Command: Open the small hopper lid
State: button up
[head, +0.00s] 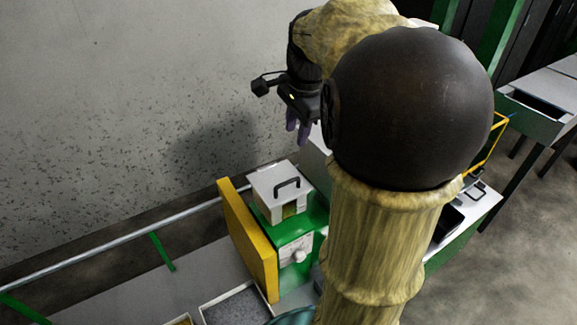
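The small hopper (270,212) is a pale box on top of a green machine (298,228). Its white lid (268,182) lies flat over it, with a dark arched handle (287,183) on top, and looks closed. My gripper (298,132) hangs in the air above and slightly right of the lid in the picture, apart from it. Its purple fingertips point down. The fingers are small and partly overlapped, so their opening is unclear, and I see nothing held in them. My arm hides the area right of the hopper.
A yellow panel (248,240) stands upright along the machine's left side. A pale front plate with a knob (298,255) is below the hopper. A speckled tray (235,305) lies in front. A metal rail (110,245) runs along the wall. More benches stand at right.

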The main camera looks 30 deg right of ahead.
aim_at(288, 183)
jog(key=shift+f, duration=0.25)
jog(key=w+f+p, duration=0.1)
jog(key=f, duration=0.4)
jog(key=w+f+p, duration=0.1)
jog(key=f, duration=0.5)
jog(key=w+f+p, duration=0.1)
jog(key=f, duration=0.5)
jog(key=shift+w+a, duration=0.15)
jog(key=shift+w, duration=0.1)
jog(key=shift+r, duration=0.1)
grip_shut()
